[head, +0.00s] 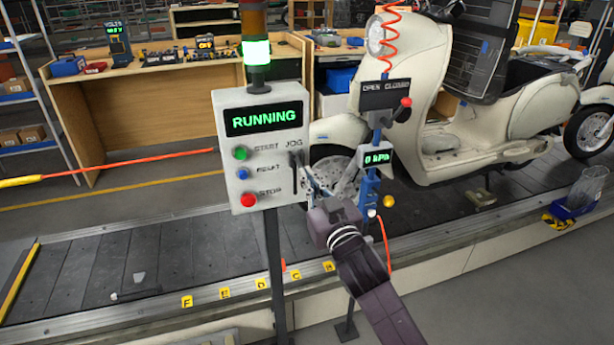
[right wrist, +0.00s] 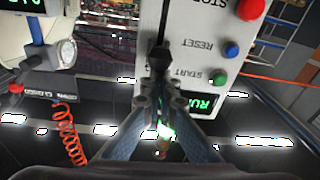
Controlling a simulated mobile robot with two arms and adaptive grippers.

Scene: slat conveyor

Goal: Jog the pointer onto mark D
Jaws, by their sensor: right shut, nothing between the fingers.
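The control box (head: 262,150) shows RUNNING in green and has START, RESET and STOP buttons. Its black jog lever (head: 295,170) is on the right side of the panel. My right gripper (head: 308,186) is shut at the lever's lower end; in the right wrist view its fingertips (right wrist: 160,82) are close together beside the lever (right wrist: 160,58). I cannot tell whether they touch it. A small red piece (head: 283,265), possibly the pointer, shows by the post between yellow marks D (head: 262,286) and C (head: 295,275). My left gripper is not in view.
The dark slat conveyor (head: 180,255) runs across below the box and carries a cream scooter (head: 440,120). A blue valve post (head: 370,185) with a gauge stands right of my gripper. A post holds up the box. A wooden workbench (head: 120,115) is behind.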

